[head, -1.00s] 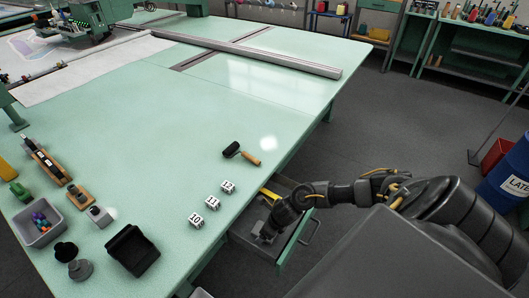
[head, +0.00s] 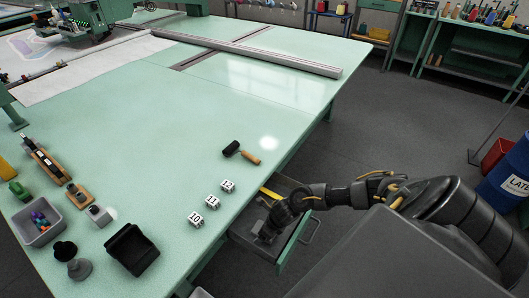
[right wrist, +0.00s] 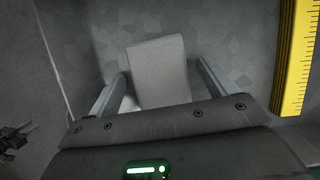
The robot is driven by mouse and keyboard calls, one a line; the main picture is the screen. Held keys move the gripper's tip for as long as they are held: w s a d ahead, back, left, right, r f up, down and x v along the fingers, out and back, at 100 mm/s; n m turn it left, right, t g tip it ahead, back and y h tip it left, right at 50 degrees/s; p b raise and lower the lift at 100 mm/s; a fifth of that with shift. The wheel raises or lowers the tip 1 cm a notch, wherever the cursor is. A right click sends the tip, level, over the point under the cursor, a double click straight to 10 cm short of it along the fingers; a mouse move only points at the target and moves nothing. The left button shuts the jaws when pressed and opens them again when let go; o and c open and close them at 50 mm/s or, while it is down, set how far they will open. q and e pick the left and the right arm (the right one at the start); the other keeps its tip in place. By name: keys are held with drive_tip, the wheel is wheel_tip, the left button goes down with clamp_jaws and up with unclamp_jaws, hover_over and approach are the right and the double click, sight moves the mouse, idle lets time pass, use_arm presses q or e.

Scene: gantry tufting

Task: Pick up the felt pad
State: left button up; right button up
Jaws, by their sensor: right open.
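The felt pad (right wrist: 158,62) is a light grey block in the right wrist view, lying on the drawer's grey floor. My right gripper (right wrist: 163,85) is open, with one finger on each side of the pad's near part. A gap shows between the pad and each finger; the pad's near end is hidden by the gripper body. In the head view my right gripper (head: 266,236) reaches down into the open drawer (head: 294,243) under the table's right edge, and the pad cannot be made out there. My left gripper is not in view.
A yellow ruler (right wrist: 297,55) lies in the drawer to the pad's right. The green table (head: 150,130) overhangs beside my right arm.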

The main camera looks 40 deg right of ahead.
drive_tip(key=shift+c, duration=0.4)
drive_tip(key=c, duration=1)
drive_tip(key=shift+r+p, duration=0.35)
drive_tip(key=shift+p, duration=0.15)
drive_tip(key=shift+r, duration=0.35)
drive_tip(key=shift+w+r, duration=0.1)
drive_tip(key=shift+r, duration=0.8)
drive_tip(key=s+a+r, duration=0.2)
drive_tip(key=s+r, duration=0.1)
drive_tip(key=s+a+r, duration=0.3)
drive_tip(key=s+r, duration=0.1)
drive_tip(key=s+a+r, duration=0.3)
drive_tip(key=s, duration=0.1)
drive_tip(key=shift+s+a+r+p, duration=0.15)
drive_tip(key=shift+s+a+p, duration=0.1)
drive_tip(key=shift+p, duration=0.15)
